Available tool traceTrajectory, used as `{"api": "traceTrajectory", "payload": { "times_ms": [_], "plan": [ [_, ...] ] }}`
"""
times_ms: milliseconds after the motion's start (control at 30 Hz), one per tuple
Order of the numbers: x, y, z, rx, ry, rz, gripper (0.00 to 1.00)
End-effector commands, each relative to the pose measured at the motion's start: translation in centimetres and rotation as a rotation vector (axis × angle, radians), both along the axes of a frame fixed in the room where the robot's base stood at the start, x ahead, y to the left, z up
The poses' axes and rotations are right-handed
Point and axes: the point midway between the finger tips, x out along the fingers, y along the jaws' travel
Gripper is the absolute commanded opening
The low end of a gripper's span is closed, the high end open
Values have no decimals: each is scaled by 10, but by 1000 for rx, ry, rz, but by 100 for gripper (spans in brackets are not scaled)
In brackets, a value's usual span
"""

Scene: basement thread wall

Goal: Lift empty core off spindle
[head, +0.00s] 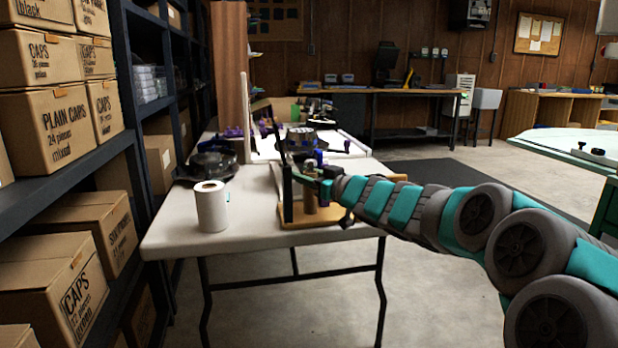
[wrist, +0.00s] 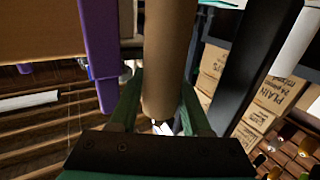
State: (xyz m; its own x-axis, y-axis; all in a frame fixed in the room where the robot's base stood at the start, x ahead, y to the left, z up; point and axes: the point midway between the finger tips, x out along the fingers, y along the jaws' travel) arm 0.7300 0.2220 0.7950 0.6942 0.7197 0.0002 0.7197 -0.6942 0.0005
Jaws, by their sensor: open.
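A brown cardboard core (wrist: 165,50) stands out large in the wrist view, between the two green fingers of my gripper (wrist: 162,88). The fingers are open, one on each side of the core. I cannot tell whether either touches it. In the head view my gripper (head: 312,178) is at a small wooden stand (head: 318,217) on the white table, and a brown piece of the core (head: 309,201) shows just below it. The spindle is hidden inside or behind the core.
A white roll (head: 211,206) stands on the white table (head: 190,238), left of the stand. A dark round item (head: 211,161) lies behind it. In the wrist view a purple bar (wrist: 97,50) and a dark post (wrist: 262,65) flank the core. Shelves with boxes (head: 62,128) line the left.

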Motion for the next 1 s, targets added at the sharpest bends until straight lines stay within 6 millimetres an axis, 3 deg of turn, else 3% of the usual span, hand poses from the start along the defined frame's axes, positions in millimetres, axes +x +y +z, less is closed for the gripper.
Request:
{"api": "traceTrajectory", "payload": {
  "times_ms": [200, 633, 1000],
  "plan": [
    [0, 0, 0, 0, 0, 0, 48],
    [0, 0, -1, -1, 1, 0, 0],
    [0, 0, 13, -1, 1, 0, 0]
  ]
}}
